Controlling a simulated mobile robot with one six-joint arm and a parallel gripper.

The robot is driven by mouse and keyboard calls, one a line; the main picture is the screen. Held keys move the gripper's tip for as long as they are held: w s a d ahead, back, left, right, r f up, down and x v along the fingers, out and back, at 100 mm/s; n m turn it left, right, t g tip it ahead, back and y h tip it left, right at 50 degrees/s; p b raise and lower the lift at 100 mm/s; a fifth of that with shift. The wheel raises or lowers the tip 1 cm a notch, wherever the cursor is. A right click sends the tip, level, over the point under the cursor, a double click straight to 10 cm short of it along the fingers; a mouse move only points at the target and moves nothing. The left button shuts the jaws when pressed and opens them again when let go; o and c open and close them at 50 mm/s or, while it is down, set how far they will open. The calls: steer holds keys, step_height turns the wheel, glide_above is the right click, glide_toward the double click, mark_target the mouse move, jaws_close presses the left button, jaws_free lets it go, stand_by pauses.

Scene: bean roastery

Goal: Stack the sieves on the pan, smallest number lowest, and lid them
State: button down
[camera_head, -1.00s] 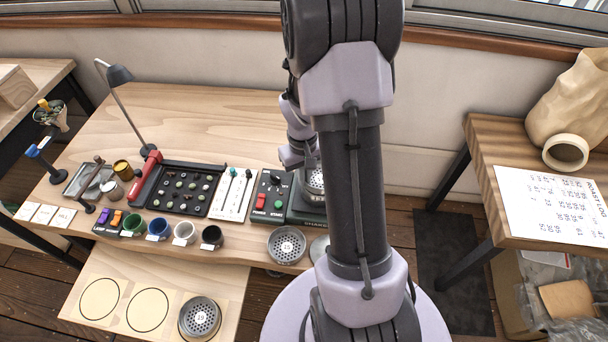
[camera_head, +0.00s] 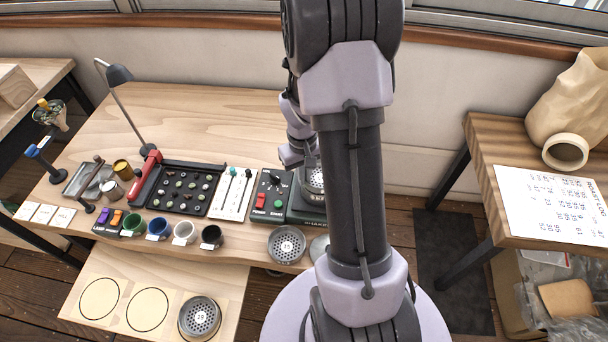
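One sieve (camera_head: 286,244) with a perforated face and a number too small to read surely lies on the table's front edge, left of my arm. Another numbered sieve (camera_head: 200,318) sits on the low front board, at its right end. A round metal piece (camera_head: 314,178) is partly visible on the shaker (camera_head: 303,208), mostly behind my arm; I cannot tell if it is the pan or a sieve. A plain round metal disc (camera_head: 319,246), perhaps the lid, is partly hidden by my arm.
The low board has two empty ringed spots (camera_head: 100,298). Several cups (camera_head: 184,232), a bean tray (camera_head: 183,188), a switch box (camera_head: 268,195) and a lamp (camera_head: 118,76) crowd the table (camera_head: 210,115). Its back is clear. A side table (camera_head: 560,235) stands at right with a paper sheet.

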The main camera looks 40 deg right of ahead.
steer(key=shift+f+b, duration=0.4)
steer(key=shift+f, duration=0.1)
steer(key=c, duration=1.9)
jaws_free()
step_height(320, 180, up, 11)
steer(key=p, duration=0.8)
steer(key=shift+a+p, duration=0.15)
steer(key=shift+p, duration=0.2)
